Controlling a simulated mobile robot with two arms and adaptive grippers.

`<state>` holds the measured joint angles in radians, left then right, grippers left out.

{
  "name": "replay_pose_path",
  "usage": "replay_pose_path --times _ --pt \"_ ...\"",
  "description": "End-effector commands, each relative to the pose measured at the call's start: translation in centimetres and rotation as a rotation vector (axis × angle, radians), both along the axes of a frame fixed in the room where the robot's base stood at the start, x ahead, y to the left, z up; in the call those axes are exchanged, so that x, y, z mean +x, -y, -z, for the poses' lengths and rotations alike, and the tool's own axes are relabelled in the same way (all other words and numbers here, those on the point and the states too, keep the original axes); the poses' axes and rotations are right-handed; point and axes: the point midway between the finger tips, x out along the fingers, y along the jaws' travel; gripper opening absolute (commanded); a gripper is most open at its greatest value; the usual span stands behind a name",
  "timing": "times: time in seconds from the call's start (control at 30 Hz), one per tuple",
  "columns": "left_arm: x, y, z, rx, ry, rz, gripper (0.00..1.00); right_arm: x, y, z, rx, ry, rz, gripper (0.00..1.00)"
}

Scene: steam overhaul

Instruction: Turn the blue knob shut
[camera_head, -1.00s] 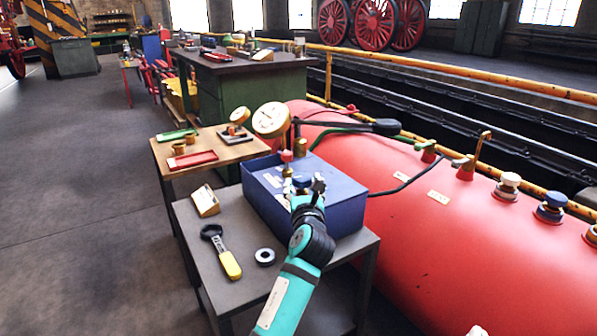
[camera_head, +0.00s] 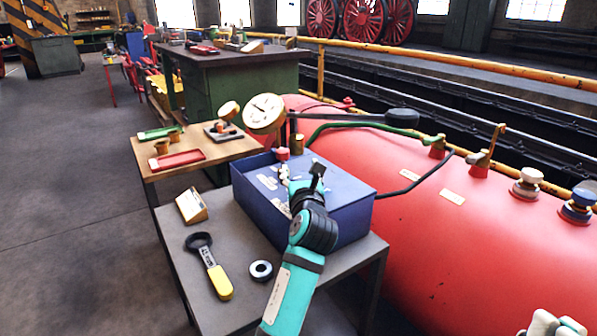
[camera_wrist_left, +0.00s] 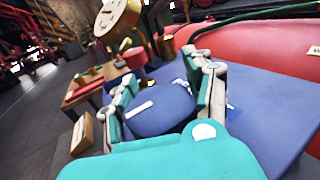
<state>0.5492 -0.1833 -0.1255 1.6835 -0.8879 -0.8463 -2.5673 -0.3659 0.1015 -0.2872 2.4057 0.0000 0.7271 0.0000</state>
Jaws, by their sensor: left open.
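A blue knob (camera_wrist_left: 160,110) lies between the two fingers of my left gripper (camera_wrist_left: 163,92) in the left wrist view. The fingers stand on either side of it; I cannot tell whether they touch it. In the head view my left gripper (camera_head: 304,184) is open over the blue box (camera_head: 335,212), and I cannot make out the knob behind it. Pale parts at the bottom right edge look like my right gripper (camera_head: 555,326), mostly cut off.
A red knob (camera_head: 282,154) and a dial gauge (camera_head: 264,113) stand at the box's back. A yellow-handled wrench (camera_head: 213,270) and a ring (camera_head: 261,270) lie on the grey table (camera_head: 230,235). The red boiler (camera_head: 440,230) fills the right side.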

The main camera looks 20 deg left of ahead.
Motion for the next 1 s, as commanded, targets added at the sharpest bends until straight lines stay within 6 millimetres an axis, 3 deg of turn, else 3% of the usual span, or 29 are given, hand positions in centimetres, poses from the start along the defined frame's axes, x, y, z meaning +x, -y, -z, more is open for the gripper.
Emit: replay_pose_path --times 0.37,0.77,1.0 --pt "-0.03 0.07 -0.04 0.000 0.000 0.000 0.52 -0.52 0.11 -0.15 0.010 0.028 -0.002 0.00" --pt "-0.04 0.07 0.01 0.000 0.000 0.000 0.00 -0.50 0.12 -0.15 0.008 0.028 -0.001 0.00" --pt "-0.08 0.11 0.17 0.000 -0.003 0.000 0.00 -0.49 0.12 -0.12 0.009 0.027 -0.001 0.00"
